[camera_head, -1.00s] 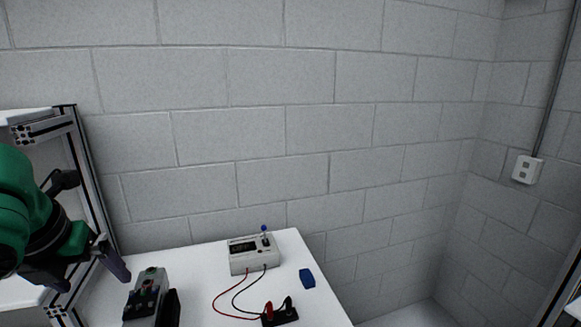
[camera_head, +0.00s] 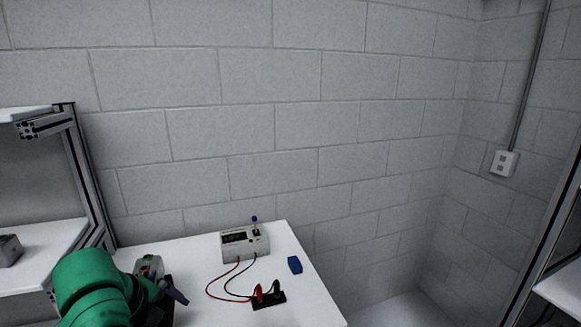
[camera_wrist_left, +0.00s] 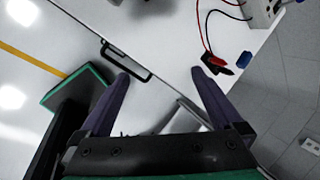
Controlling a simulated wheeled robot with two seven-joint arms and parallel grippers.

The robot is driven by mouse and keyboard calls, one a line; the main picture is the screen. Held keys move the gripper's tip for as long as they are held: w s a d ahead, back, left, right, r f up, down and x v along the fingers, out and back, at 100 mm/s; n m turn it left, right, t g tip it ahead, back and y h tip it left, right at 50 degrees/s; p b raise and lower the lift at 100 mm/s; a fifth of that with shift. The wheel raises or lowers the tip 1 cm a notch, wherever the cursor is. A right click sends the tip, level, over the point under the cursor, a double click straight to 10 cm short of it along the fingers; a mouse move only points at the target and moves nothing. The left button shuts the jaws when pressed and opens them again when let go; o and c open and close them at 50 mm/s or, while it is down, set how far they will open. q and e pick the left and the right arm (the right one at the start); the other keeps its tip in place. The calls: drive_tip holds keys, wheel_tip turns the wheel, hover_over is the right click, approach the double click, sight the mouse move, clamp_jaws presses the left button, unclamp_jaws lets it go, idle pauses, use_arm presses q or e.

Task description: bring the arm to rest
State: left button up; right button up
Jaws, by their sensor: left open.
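My left arm is green and black and comes in at the lower left of the head view, low over the left part of the white table (camera_head: 205,307). One dark purple finger of my left gripper (camera_wrist_left: 160,85) shows at its end; the rest is hidden by the arm. In the left wrist view both purple fingers are spread apart with nothing held between them. A grey device with a dark front (camera_head: 150,267) stands right behind the arm and is partly covered by it. My right gripper is not in view.
A white meter box (camera_head: 244,243) with a blue-tipped knob stands on the table, its red and black leads running to a black block (camera_head: 268,299). A blue block (camera_head: 295,265) lies near the right edge. A shelf with a metal frame (camera_head: 80,165) stands left, holding a grey box (camera_head: 10,250).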

use_arm(q)
drive_tip(key=s+d+f+n+g, duration=0.1)
drive_tip(key=s+f+n, duration=0.5)
drive_tip(key=f+n, duration=0.35)
drive_tip(key=s+f+n, duration=0.7)
drive_tip(key=f+n, duration=0.2)
drive_tip(key=n, duration=0.2)
drive_tip(key=s+f+g+b, duration=0.25)
drive_tip(key=f+b, duration=0.35)
drive_tip(key=f, duration=2.4)
drive_tip(key=s+a+f+y+b, duration=0.1)
drive_tip(key=s+a+f+b, duration=0.2)
drive_tip(key=s+f, duration=1.3)
drive_tip(key=shift+s+f+b, duration=0.3)
drive_tip(key=shift+f+b, duration=0.2)
drive_tip(key=shift+f, duration=0.4)
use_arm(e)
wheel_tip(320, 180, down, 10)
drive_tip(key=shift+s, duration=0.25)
use_arm(q)
drive_tip(key=shift+a+g, duration=0.1)
drive_tip(key=shift+g, duration=0.15)
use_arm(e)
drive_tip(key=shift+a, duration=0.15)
